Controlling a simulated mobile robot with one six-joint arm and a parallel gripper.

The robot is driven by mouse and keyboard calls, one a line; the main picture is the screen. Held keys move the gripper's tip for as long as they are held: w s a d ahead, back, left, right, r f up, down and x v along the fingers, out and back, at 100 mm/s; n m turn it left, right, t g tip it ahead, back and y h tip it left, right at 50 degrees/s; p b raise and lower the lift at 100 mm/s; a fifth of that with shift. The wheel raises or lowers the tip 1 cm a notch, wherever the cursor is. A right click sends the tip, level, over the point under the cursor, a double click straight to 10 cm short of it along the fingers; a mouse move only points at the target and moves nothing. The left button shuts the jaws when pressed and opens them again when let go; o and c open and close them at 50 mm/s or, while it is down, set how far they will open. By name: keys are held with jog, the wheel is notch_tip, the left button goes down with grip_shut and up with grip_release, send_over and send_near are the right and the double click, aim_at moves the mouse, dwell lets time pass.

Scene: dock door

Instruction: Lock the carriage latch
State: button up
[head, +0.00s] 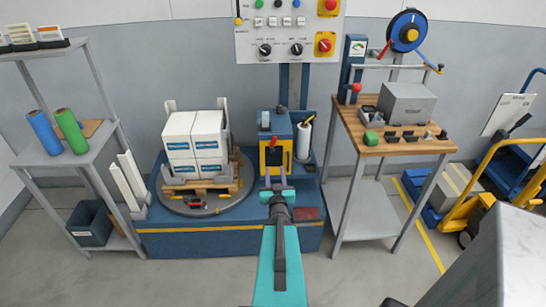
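The blue carriage (284,123) stands at the foot of the blue mast, in the middle of the head view. It has a yellow-edged dark opening on its front.
A white film roll (304,139) stands right of the carriage. Wrapped boxes (194,140) sit on a pallet on the round turntable (165,198) to the left. A control panel (288,30) hangs above. A wooden-topped bench (375,149) is at right, a grey shelf (75,150) at left.

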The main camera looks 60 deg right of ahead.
aim_at(273, 150)
jog(key=b+x, duration=0.4)
jog(key=b, duration=0.3)
jog(key=shift+w+d+f, duration=0.1)
jog(key=shift+w+d, duration=0.1)
jog(key=shift+d, duration=0.05)
jog(key=b+x, duration=0.2)
jog(key=b, duration=0.4)
jog(key=shift+d+b, duration=0.1)
jog(key=shift+b, duration=0.3)
jog(key=shift+x, duration=2.85)
grip_shut()
